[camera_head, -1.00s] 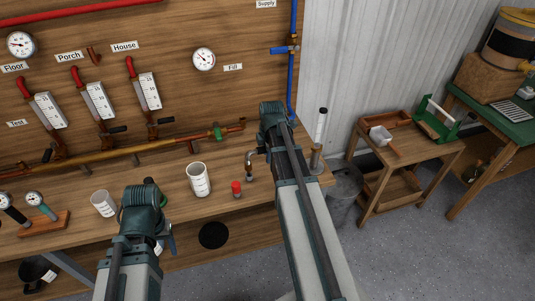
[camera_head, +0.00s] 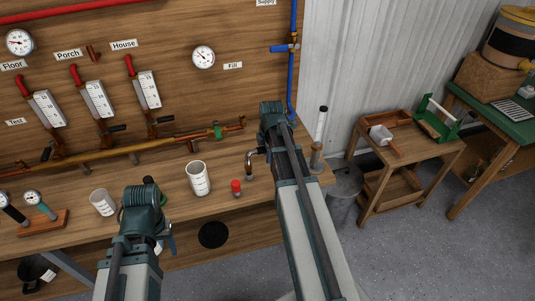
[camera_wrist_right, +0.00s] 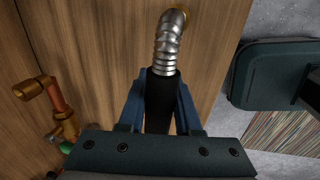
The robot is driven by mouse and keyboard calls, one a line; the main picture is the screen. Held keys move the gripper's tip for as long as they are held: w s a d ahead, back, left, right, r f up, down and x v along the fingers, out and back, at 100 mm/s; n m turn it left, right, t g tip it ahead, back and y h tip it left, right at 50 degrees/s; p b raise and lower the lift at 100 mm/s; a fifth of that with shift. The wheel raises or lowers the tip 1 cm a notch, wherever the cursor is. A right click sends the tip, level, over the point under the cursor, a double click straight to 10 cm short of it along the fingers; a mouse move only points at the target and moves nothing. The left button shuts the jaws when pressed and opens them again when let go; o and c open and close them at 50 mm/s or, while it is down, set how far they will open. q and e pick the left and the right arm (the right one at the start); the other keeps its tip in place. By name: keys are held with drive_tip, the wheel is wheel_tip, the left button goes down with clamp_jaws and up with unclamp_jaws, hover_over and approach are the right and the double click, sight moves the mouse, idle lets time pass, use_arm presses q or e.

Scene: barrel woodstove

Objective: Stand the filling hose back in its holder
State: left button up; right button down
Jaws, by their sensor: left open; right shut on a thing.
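The filling hose shows in the right wrist view as a ribbed silver tube (camera_wrist_right: 168,45) with a black grip (camera_wrist_right: 160,98) and a brass end at the top. My right gripper (camera_wrist_right: 160,84) is shut around the black grip, with a blue finger on each side. In the head view the bent hose (camera_head: 251,160) shows just left of my right arm, reaching down to the bench; the arm hides the gripper itself. My left gripper (camera_head: 167,241) is open near the bench's front edge, mostly hidden by its wrist. I cannot tell which thing is the hose's holder.
A red-capped item (camera_head: 236,188), a white measuring cup (camera_head: 198,179) and another cup (camera_head: 103,202) stand on the bench (camera_head: 215,212). Copper pipe (camera_head: 130,152) with a green valve runs behind. A white tube (camera_head: 321,124) stands right of my right arm. A wooden cart (camera_head: 430,155) stands farther right.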

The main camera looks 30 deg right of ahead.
drive_tip(key=shift+f+b, duration=0.95)
drive_tip(key=shift+f, duration=0.1)
drive_tip(key=c, duration=0.5)
unclamp_jaws()
drive_tip(key=shift+r, duration=0.15)
drive_tip(key=shift+s+a+r+p, duration=0.1)
drive_tip(key=shift+s+r+p, duration=0.1)
drive_tip(key=shift+r+p, duration=0.8)
drive_tip(key=shift+s+d+r+p, duration=0.1)
drive_tip(key=shift+s+r+p, duration=0.1)
drive_tip(key=shift+r+p, duration=0.8)
drive_tip(key=shift+s+a+r+p, duration=0.1)
drive_tip(key=shift+s+r+p, duration=0.1)
drive_tip(key=shift+r+p, duration=0.75)
drive_tip(key=s+r+p, duration=0.1)
drive_tip(key=r+p, duration=0.8)
drive_tip(key=s+r+p, duration=0.1)
drive_tip(key=r+p, duration=0.3)
drive_tip(key=shift+s+a+r+p, duration=0.15)
drive_tip(key=shift+s+a+p, duration=0.15)
